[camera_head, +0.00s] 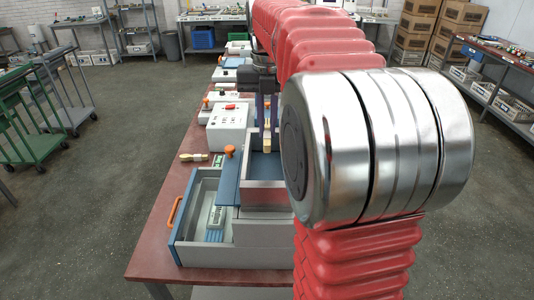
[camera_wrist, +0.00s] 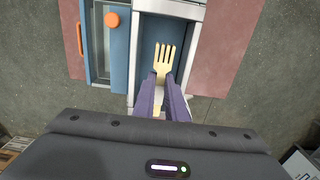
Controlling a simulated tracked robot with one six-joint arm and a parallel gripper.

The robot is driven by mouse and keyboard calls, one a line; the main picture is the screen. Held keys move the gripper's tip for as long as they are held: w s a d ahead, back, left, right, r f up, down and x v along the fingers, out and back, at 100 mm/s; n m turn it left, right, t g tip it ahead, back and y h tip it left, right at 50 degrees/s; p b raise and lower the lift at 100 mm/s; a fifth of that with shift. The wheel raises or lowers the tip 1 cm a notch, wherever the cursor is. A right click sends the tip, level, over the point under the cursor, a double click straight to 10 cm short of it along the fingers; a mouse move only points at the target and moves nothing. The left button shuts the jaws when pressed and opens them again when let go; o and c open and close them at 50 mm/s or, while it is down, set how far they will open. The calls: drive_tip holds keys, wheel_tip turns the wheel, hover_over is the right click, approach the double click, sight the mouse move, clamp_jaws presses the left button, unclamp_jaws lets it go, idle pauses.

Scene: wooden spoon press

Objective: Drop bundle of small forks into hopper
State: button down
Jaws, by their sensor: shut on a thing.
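My gripper (camera_wrist: 161,88) is shut on the bundle of small forks (camera_wrist: 163,60), pale wood with the tines pointing away from the wrist. In the wrist view the bundle lies over the blue-lined open hopper (camera_wrist: 147,32). In the head view the bundle (camera_head: 267,138) hangs upright below my gripper (camera_head: 267,122), at the hopper's opening (camera_head: 262,184). Whether its lower end is inside or just above the opening is hard to tell. My red arm covers the right part of the press.
A grey drawer with a blue front (camera_head: 176,222) and orange handle stands open at the left. An orange-knobbed blue lid (camera_head: 229,178) is beside the hopper. A white control box (camera_head: 228,127) and a brush (camera_head: 194,157) are on the red-brown table (camera_head: 152,262).

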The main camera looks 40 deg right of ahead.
sight(267, 130)
drive_tip(key=shift+f, duration=1.45)
drive_tip(key=shift+f, duration=1.85)
drive_tip(key=shift+f, duration=0.6)
drive_tip(key=c, duration=1.8)
unclamp_jaws()
wheel_tip(267, 130, up, 13)
drive_tip(key=shift+r, duration=0.1)
drive_tip(key=shift+a, duration=0.1)
